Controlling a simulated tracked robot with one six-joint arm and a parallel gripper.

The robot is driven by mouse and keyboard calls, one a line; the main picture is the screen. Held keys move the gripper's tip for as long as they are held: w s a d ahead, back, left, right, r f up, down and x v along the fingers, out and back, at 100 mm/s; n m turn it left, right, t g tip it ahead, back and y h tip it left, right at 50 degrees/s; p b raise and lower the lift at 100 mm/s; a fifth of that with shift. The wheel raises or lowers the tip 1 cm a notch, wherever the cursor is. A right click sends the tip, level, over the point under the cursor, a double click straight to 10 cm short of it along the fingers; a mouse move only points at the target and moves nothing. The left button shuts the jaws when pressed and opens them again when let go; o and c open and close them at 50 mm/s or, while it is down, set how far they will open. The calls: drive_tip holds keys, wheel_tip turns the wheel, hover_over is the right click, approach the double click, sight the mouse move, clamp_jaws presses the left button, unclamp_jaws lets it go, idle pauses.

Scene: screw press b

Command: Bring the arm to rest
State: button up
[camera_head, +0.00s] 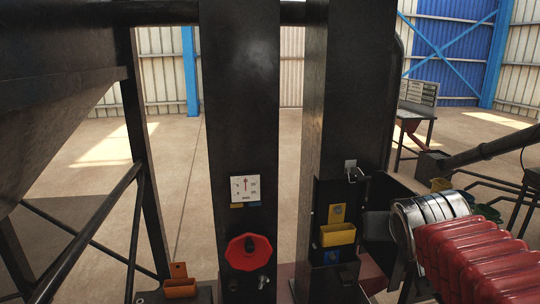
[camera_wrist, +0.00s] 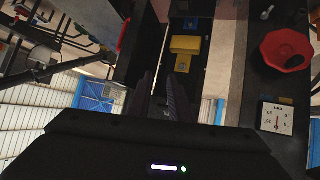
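My gripper (camera_wrist: 161,82) shows in the wrist view as two dark fingers with a gap between them and nothing held there. It is open. In the head view, my arm with its red ribbed sleeve (camera_head: 470,250) and silver banded wrist (camera_head: 428,212) reaches in from the lower right. The dark end of the arm is hard to tell from the press behind it. The black press column (camera_head: 242,120) stands in the middle, with a red octagonal knob (camera_head: 248,252) and a white dial (camera_head: 245,189). These also show at the right of the wrist view.
A yellow box (camera_head: 338,235) is on the right column beside my wrist, and beyond my fingers in the wrist view. An orange holder (camera_head: 180,287) is at the lower left. A dark sloping hopper (camera_head: 60,90) fills the left. Open floor lies behind.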

drive_tip(key=s+a+f+g+y, duration=0.1)
drive_tip(key=s+a+f, duration=0.2)
drive_tip(key=s, duration=0.3)
drive_tip(key=s+a+f+n+g+y, duration=0.1)
drive_tip(key=s+a+f+g, duration=0.1)
drive_tip(key=s+f, duration=0.3)
drive_tip(key=s+a+f+g+y, duration=0.1)
drive_tip(key=s+a+f, duration=0.3)
drive_tip(key=s, duration=0.4)
drive_tip(key=shift+f+n+g, duration=0.3)
drive_tip(key=shift+f+g, duration=0.2)
drive_tip(key=shift+a, duration=0.1)
